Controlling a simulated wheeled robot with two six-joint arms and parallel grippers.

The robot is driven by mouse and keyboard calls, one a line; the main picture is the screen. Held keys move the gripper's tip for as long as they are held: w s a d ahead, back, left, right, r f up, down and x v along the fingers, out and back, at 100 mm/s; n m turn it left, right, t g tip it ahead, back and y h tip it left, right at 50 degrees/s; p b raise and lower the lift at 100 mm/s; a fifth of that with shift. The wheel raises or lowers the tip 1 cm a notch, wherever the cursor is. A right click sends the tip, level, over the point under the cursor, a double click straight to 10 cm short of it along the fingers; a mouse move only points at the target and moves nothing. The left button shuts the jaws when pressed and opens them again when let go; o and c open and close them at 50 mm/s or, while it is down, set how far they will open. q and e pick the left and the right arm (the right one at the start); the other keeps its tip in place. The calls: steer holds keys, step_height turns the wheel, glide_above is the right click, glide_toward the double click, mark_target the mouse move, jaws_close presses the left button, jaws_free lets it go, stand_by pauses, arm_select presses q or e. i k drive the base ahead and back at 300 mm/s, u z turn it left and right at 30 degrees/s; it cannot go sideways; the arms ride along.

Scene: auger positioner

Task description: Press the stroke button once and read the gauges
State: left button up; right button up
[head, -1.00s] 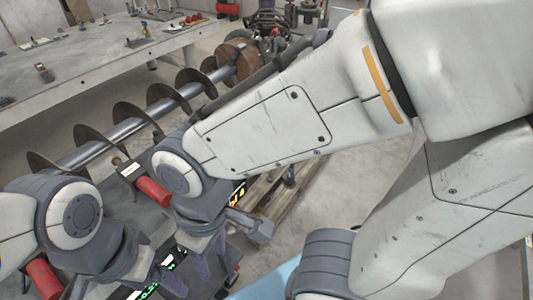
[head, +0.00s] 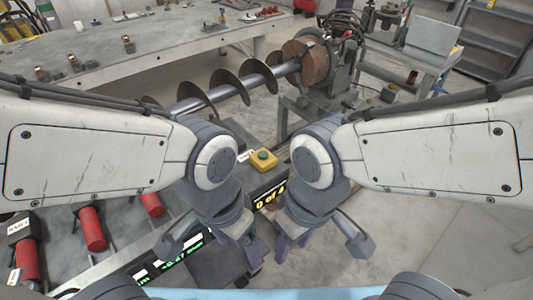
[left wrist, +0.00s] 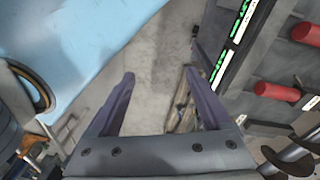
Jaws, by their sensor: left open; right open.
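A yellow box with a round green button (head: 263,160) sits on the grey bench between my forearms in the head view. Below it a dark counter display (head: 270,197) reads "0 of 4" in yellow. A dark gauge strip with green digits (head: 180,266) lies further left, partly behind my left arm; its figures are too small to read surely. My left gripper (head: 254,262) is open and empty, below the counter. In the left wrist view its purple fingers (left wrist: 160,82) are wide apart over the floor. My right gripper (head: 284,254) is open beside it. Neither touches the button.
A long auger (head: 233,90) runs behind the button to a brown drum (head: 304,62) on a machine stand. Red cylinders (head: 91,228) line the bench at left. A grey worktable (head: 165,60) stands behind. Floor at the right front looks clear.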

mark_target(263, 155)
steer(key=z, duration=1.4)
steer(key=i, duration=2.15)
steer(key=u, duration=2.7)
